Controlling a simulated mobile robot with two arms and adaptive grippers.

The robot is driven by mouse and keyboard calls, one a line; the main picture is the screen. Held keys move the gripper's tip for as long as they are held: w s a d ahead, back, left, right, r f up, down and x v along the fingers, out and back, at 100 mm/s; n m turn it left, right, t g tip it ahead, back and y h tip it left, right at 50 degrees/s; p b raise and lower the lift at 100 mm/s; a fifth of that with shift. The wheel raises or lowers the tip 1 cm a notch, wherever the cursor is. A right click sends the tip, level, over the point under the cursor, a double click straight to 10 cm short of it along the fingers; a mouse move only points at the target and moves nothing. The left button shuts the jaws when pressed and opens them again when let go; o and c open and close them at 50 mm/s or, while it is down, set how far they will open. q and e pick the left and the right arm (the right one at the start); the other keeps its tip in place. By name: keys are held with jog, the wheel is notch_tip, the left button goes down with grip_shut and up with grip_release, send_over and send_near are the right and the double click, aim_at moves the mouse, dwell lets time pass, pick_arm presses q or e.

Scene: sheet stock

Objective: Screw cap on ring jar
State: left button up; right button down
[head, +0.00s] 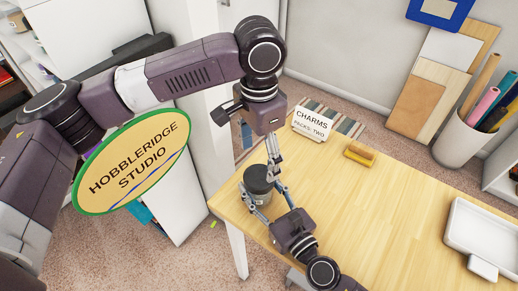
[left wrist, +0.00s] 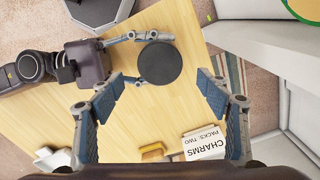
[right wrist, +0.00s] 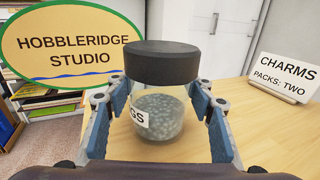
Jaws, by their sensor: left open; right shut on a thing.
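The clear glass ring jar (right wrist: 160,112) stands upright on the wooden table, with small grey pieces inside and a white label ending in "GS". A dark round cap (right wrist: 162,62) sits level on its mouth; I cannot tell how far it is threaded. The cap also shows from above in the left wrist view (left wrist: 160,63) and in the head view (head: 259,176). My right gripper (right wrist: 160,108) is shut on the jar's glass body, below the cap. My left gripper (left wrist: 160,90) is open and empty above the cap, pointing down, its fingers apart from it.
A "CHARMS" sign (head: 313,123) stands at the table's back edge near a yellow-and-brown block (head: 359,155). A white tray (head: 484,235) lies at the right. The oval studio sign (head: 133,162) is at the left. The middle of the table (head: 370,215) is clear.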

aim_at(259, 176)
pick_arm(q)
jog(key=shift+f, duration=3.1)
jog(key=c, duration=1.3)
jog(key=shift+o, duration=0.2)
jog(key=o, duration=1.4)
jog(key=shift+c, duration=0.2)
jog(key=shift+r, duration=0.1)
notch_tip(259, 176, up, 12)
